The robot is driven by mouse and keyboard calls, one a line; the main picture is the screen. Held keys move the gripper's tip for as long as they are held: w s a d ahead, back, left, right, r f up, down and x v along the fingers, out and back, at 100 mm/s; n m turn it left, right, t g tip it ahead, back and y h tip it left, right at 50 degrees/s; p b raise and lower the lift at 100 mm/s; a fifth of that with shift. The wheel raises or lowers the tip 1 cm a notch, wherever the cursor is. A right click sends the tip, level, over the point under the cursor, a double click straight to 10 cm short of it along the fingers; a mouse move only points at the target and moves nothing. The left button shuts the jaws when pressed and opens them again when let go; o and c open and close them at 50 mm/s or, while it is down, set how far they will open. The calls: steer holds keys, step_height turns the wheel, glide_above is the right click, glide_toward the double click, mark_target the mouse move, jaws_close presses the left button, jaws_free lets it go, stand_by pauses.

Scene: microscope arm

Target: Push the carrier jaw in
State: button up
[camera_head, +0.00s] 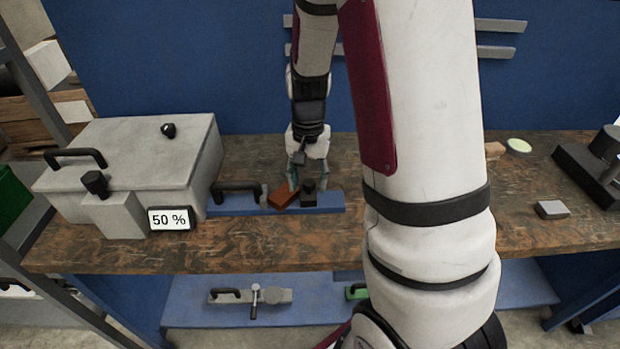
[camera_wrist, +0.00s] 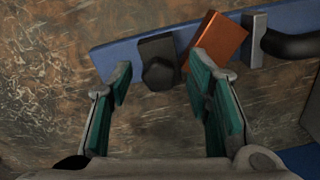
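The carrier is a blue plate (camera_head: 235,209) on the workbench, and part of it shows in the wrist view (camera_wrist: 115,58). The carrier jaw looks to be the dark block with a black knob (camera_wrist: 158,62), near one end of the plate; it also shows in the head view (camera_head: 309,193). An orange-brown block (camera_wrist: 220,42) sits skewed between this jaw and a grey upright piece (camera_wrist: 254,40). My gripper (camera_wrist: 160,70) is open above the plate, its teal fingers on either side of the dark jaw. The right finger overlaps the orange block in view; I cannot tell whether it touches.
A black handle (camera_head: 236,187) stands on the carrier's left part. A grey box (camera_head: 140,150) with a "50 %" display (camera_head: 170,219) stands left. A small grey block (camera_head: 552,209) and a black device (camera_head: 590,175) are at right. My arm hides the bench's middle right.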

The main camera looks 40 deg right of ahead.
mark_target(311, 183)
step_height(311, 183, up, 12)
stand_by(0.7)
